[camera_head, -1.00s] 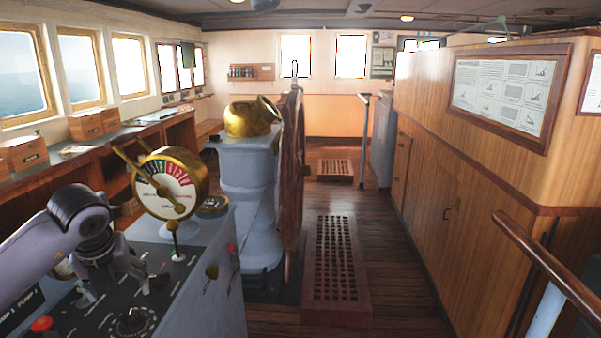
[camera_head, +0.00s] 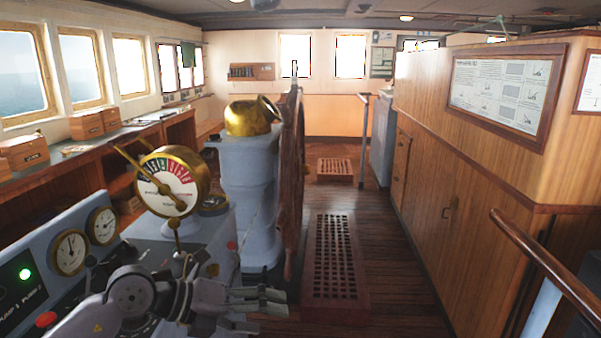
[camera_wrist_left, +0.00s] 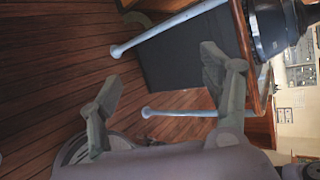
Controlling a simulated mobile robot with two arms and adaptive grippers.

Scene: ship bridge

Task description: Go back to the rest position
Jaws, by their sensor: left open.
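My left gripper (camera_head: 268,308) is in the lower middle of the head view, in front of the grey control console (camera_head: 205,245). Its arm comes in low from the left, over the console's near part. The gripper points to the right, is open and holds nothing. In the left wrist view its two spread fingers (camera_wrist_left: 160,72) have nothing between them; the plank floor and pale blue rail posts show behind. My right gripper is in neither view.
The brass engine telegraph (camera_head: 170,185) stands on the console, behind my left arm. Two gauges (camera_head: 70,252) and a green light sit at the left. Beyond are the ship's wheel (camera_head: 291,170) and a wooden floor grating (camera_head: 335,260). The aisle floor (camera_head: 395,275) is clear.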

